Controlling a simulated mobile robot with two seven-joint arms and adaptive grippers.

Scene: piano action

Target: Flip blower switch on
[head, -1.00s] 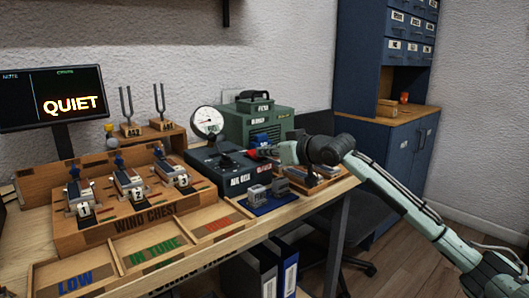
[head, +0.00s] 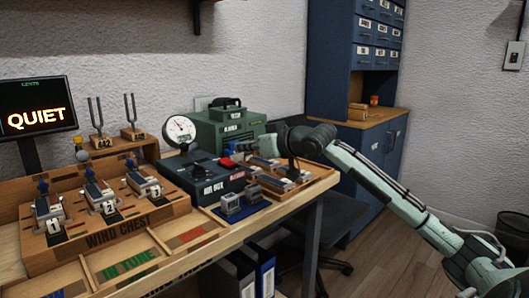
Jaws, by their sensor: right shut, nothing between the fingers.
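The green blower box (head: 218,132) stands at the back of the bench, with a dark handle on top and a label on its front. The dark blue air box (head: 195,183) stands in front of it, with a pressure gauge (head: 180,129) above and a small red part (head: 227,162) on its top. My right gripper (head: 243,151) reaches in from the right, between the air box and the blower's front. It is shut and empty, small in the picture. I cannot make out the blower's switch or whether the fingers touch anything. My left gripper is out of view.
The wind chest (head: 115,231) with numbered reed blocks is at left, above labelled trays. Small metal blocks sit on a blue mat (head: 250,209) near the bench edge. Tuning forks stand behind, beside a screen (head: 38,108) reading QUIET. A blue cabinet (head: 335,70) stands behind at right.

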